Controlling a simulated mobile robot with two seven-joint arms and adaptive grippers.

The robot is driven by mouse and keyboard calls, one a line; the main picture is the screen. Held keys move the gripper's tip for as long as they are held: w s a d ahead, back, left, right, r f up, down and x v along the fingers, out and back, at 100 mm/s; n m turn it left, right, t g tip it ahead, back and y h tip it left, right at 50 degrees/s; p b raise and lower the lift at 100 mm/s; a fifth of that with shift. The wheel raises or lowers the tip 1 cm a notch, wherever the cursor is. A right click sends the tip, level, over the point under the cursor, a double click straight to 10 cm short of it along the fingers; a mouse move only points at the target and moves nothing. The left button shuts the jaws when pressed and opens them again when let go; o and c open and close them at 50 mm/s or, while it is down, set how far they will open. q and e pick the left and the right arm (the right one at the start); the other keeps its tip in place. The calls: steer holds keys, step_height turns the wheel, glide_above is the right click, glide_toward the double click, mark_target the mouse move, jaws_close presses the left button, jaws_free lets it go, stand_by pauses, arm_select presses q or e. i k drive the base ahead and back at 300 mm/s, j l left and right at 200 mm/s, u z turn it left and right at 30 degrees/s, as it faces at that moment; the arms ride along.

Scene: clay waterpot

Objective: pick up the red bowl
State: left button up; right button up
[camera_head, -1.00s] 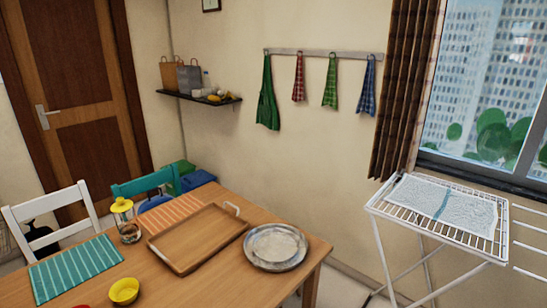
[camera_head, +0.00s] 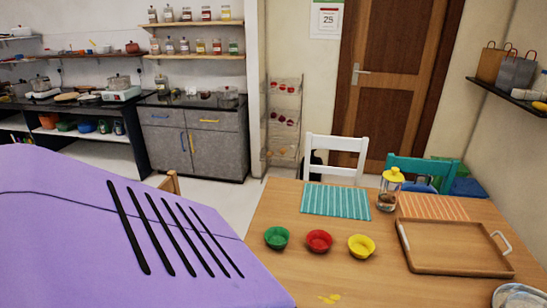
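The red bowl (camera_head: 319,241) stands upright on the wooden table (camera_head: 310,283), near the middle of the picture. It looks empty. A green bowl (camera_head: 277,238) stands close on its left and a yellow bowl (camera_head: 361,246) on its right, with small gaps between them. Neither of my grippers is in view. Nothing touches or covers the red bowl.
A teal striped mat (camera_head: 335,201) lies behind the bowls. A yellow-lidded jar (camera_head: 390,188) and a wooden tray (camera_head: 455,248) are to the right. A white chair (camera_head: 337,148) stands behind the table. Something close blocks the lower left of the view.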

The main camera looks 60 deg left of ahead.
mark_target(319, 240)
steer(key=u, duration=1.5)
steer(key=l, duration=0.45)
steer(key=k+l+u, duration=0.1)
steer(key=l, duration=0.4)
